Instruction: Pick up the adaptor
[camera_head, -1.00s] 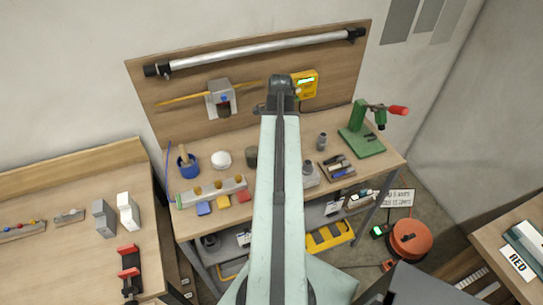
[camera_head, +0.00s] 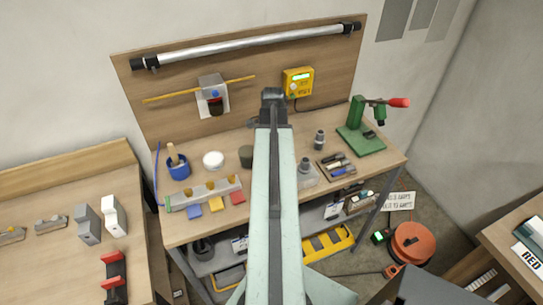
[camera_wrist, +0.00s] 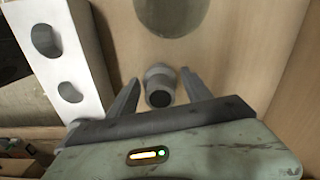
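In the wrist view a short grey stepped cylinder with a dark bore (camera_wrist: 160,85), which looks like the adaptor, is on the wooden bench top. My gripper (camera_wrist: 157,88) is open, with one finger on each side of this piece and visible gaps. In the head view my arm covers the gripper and this piece. Other grey cylindrical parts show there: one standing on the bench (camera_head: 319,139) and one on a light block (camera_head: 305,167), both right of my arm.
A grey rack with holes (camera_head: 215,189) stands left of my arm; it shows close by in the wrist view (camera_wrist: 70,50). A dark can (camera_head: 246,157), a blue pot (camera_head: 179,168) and a white ball (camera_head: 213,160) stand behind. A green press (camera_head: 358,135) is at right.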

